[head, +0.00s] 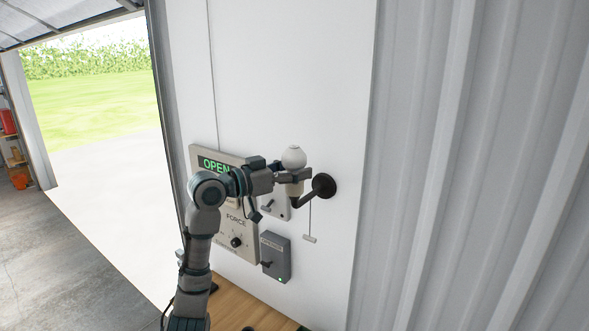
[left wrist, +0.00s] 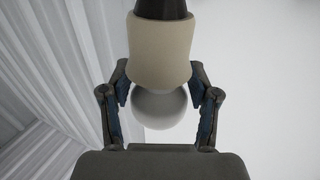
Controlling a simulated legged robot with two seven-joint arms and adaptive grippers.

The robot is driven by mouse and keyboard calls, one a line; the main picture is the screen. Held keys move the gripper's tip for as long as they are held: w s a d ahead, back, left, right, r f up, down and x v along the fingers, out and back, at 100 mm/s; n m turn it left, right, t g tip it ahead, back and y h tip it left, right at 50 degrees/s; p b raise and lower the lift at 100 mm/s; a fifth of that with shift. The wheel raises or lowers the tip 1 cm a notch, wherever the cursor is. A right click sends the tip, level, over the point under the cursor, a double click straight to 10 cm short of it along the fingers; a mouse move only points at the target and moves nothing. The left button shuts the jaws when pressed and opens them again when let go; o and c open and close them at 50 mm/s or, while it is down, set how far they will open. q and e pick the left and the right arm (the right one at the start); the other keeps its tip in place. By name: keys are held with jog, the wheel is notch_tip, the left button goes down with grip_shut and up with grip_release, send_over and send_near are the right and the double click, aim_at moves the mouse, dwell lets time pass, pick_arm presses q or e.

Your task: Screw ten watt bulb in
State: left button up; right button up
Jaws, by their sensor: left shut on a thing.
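The white round bulb (head: 293,157) stands upright at the top of a dark wall-mounted lamp arm (head: 310,195). My left gripper (head: 293,175) reaches in from the left and is shut around the bulb's lower part, at the lamp's socket. In the left wrist view, the bulb (left wrist: 162,108) sits against a cream socket (left wrist: 160,50), with the fingers of my left gripper (left wrist: 160,100) on both sides of it. The bulb's base and thread are hidden. My right gripper is not in view.
A pull cord with a small handle (head: 309,239) hangs below the lamp. A panel with a green OPEN sign (head: 214,164) and a FORCE knob (head: 237,241) is partly behind my arm. A grey switch box (head: 276,257) is below. An open doorway is at left.

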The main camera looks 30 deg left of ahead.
pick_arm(q)
jog(key=shift+w+m+g+h+p, duration=0.1)
jog(key=shift+m+g+h+p, duration=1)
jog(key=shift+h, duration=0.5)
jog(key=shift+m+g+h, duration=0.8)
jog(key=shift+h, duration=0.1)
jog(key=shift+f+m+g+h, duration=0.1)
jog(key=shift+m+g+h, duration=0.85)
jog(key=shift+g, duration=0.25)
jog(key=o, duration=0.9)
jog(key=shift+a, duration=0.1)
jog(key=shift+c, duration=0.2)
